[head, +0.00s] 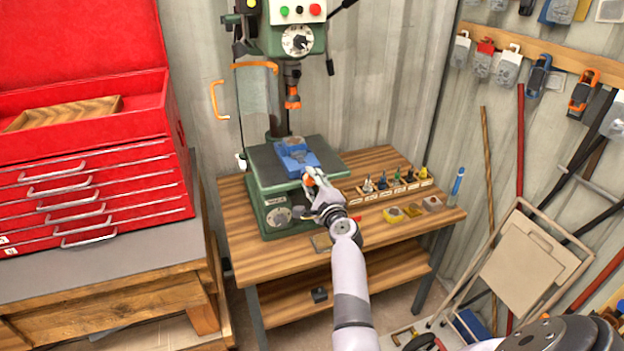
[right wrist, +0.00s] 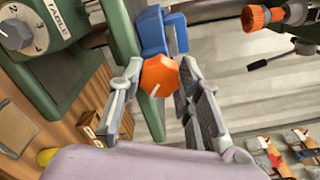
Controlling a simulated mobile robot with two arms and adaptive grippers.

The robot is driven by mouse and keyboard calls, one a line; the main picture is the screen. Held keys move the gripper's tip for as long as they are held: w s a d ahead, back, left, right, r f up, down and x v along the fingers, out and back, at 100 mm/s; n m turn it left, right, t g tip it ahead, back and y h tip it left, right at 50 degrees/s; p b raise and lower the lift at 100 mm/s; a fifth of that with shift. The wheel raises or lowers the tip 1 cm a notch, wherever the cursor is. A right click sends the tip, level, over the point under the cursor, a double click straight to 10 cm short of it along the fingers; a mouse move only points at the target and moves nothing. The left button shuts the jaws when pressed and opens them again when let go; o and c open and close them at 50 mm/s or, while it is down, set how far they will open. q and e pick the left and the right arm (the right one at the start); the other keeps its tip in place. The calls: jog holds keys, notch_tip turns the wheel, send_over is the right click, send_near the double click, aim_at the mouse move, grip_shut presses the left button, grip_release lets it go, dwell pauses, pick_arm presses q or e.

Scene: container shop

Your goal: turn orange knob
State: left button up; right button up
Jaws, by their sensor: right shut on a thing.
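The orange knob (right wrist: 160,76) is a faceted knob with a white pointer line, which slants to the lower left in the right wrist view. It sits at the end of the blue vise (right wrist: 156,33), which also shows on the drill press table in the head view (head: 296,156). My right gripper (head: 314,184) is at the front right edge of that table. In the right wrist view its two fingers (right wrist: 160,82) are shut on the knob, one on each side. The gripper mostly covers the knob in the head view. My left gripper is not in view.
The green drill press (head: 280,160) stands on a wooden workbench (head: 390,228). Its chuck (head: 292,97) hangs above the vise. A rack of small tools (head: 395,186) and a blue marker (head: 458,181) are to the right. A red tool chest (head: 90,180) stands left.

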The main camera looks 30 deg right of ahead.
jog(key=shift+m+p, duration=0.55)
jog(key=shift+m, duration=1.35)
jog(key=o, duration=1.1)
jog(key=shift+o, duration=0.2)
notch_tip(320, 180, up, 10)
